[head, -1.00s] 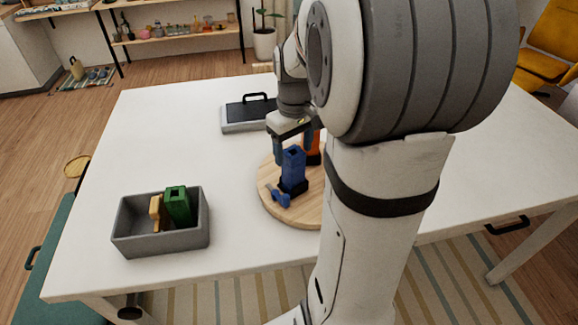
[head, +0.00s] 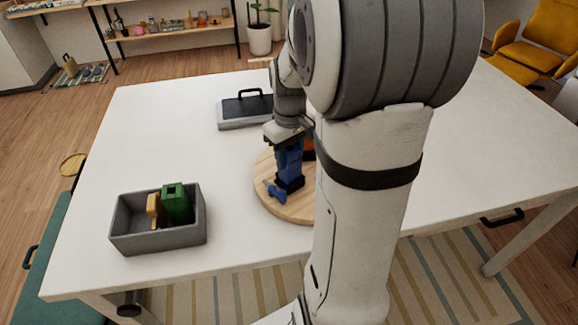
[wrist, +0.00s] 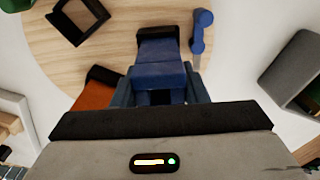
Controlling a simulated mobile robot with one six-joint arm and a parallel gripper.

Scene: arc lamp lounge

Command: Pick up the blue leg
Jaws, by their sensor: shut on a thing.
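The blue leg (head: 289,172) stands upright on the round wooden board (head: 304,212), with a black foot at its base. My gripper (head: 288,150) comes down from above and is shut on the blue leg's upper part. In the wrist view, the blue leg (wrist: 158,72) sits between the two fingers of my gripper (wrist: 160,92), its black end pointing away. Whether the leg touches the board cannot be told. My arm hides part of the board in the head view.
A small blue piece (head: 276,192) lies beside the leg. An orange part (head: 308,149) stands behind, and a black square holder (wrist: 79,20) shows on the board. A grey bin (head: 160,239) holds green and yellow pieces. A grey case (head: 232,118) lies behind.

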